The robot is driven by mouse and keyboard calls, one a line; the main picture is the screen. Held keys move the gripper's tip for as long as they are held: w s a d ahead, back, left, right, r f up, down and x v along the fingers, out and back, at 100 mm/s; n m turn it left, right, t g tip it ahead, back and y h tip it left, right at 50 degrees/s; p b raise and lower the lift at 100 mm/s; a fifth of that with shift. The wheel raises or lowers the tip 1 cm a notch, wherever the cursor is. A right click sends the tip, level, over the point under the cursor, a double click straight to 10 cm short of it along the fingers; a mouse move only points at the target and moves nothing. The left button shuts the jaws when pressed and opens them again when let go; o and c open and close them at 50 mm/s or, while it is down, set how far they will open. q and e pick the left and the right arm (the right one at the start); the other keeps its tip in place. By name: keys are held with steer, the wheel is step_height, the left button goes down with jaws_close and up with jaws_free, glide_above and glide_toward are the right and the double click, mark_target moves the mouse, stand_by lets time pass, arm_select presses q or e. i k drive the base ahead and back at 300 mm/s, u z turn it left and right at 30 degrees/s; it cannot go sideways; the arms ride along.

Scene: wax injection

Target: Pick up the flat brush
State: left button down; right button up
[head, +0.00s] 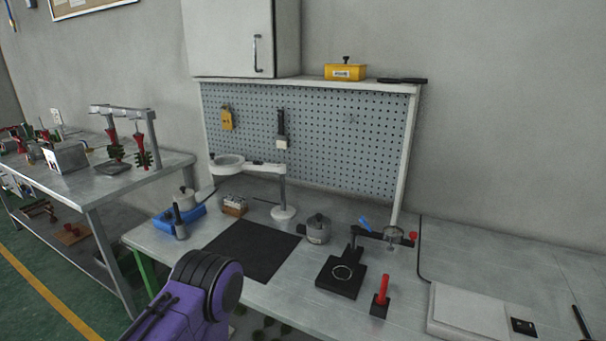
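A flat brush (282,129) appears to hang upright on the pegboard (340,140) above the workbench, with a dark handle at the top and a pale, wide end at the bottom. It is small in the head view, so its details are hard to make out. Neither of my grippers is in view. Only a purple and black link of one of my arms shows at the bottom, left of the middle, in front of the bench and well below the brush.
The bench holds a black mat (252,250), a magnifier lamp (283,195), a grey pot (318,230), a black press-like device (341,276), a red-handled tool (380,297) and a blue tray (180,216). A yellow item (227,118) hangs left of the brush. A cabinet (230,38) is above.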

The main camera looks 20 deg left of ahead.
mark_target(282, 139)
steer(key=z, duration=2.2)
steer(key=k, duration=1.15)
steer(key=u, duration=1.8)
steer(key=i, duration=0.5)
steer(key=u, duration=0.05)
